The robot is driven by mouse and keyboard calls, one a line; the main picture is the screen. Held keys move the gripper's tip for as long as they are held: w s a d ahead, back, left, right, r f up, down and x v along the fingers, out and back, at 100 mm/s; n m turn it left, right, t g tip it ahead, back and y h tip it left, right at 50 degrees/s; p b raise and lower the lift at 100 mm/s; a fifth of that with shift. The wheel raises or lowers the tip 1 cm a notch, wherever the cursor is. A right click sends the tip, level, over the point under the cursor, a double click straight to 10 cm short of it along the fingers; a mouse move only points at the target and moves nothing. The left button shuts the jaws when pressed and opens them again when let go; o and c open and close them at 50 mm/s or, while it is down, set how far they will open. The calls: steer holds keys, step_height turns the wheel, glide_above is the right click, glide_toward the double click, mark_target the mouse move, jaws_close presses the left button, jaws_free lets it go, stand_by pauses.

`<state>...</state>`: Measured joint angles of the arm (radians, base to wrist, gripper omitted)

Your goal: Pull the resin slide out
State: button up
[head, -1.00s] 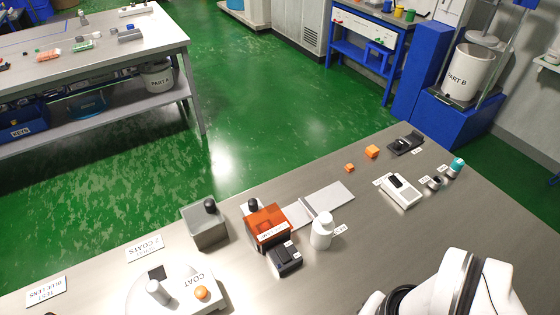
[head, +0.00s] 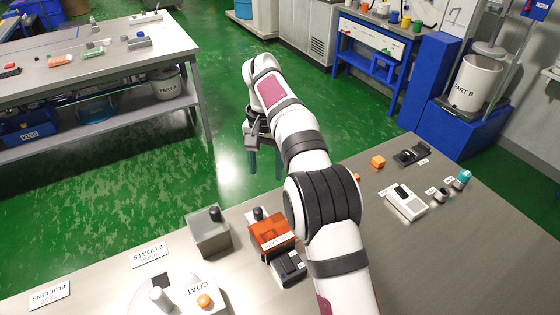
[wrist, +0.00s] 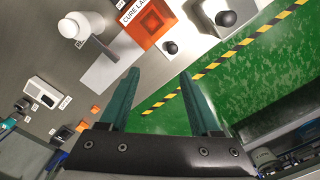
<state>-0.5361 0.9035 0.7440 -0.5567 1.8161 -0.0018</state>
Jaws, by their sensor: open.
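An orange box labelled as a cure lamp (head: 270,232) stands on the steel bench; it also shows in the wrist view (wrist: 143,24). No label shows which part is the resin slide. My gripper (wrist: 158,78) is open and empty. In the head view my gripper (head: 254,135) is beyond the bench's far edge, apart from the box.
A grey box with a black knob (head: 208,237) stands left of the lamp. A dark block (head: 289,267) is in front of it. A white bottle (wrist: 85,26) stands near the plate. A striped edge (wrist: 230,52) borders the bench. Green floor (head: 190,160) is clear beyond.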

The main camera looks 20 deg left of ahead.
mark_target(258, 210)
steer(key=a+f, duration=0.1)
steer(key=f, duration=0.5)
steer(key=a+f, duration=0.1)
steer(key=f, duration=0.5)
steer(key=a+f, duration=0.1)
steer(key=f, duration=0.5)
steer(key=shift+w+a+f, duration=0.15)
steer(key=shift+w+f, duration=0.1)
steer(key=shift+w, duration=0.05)
steer(key=shift+c, duration=0.3)
jaws_close()
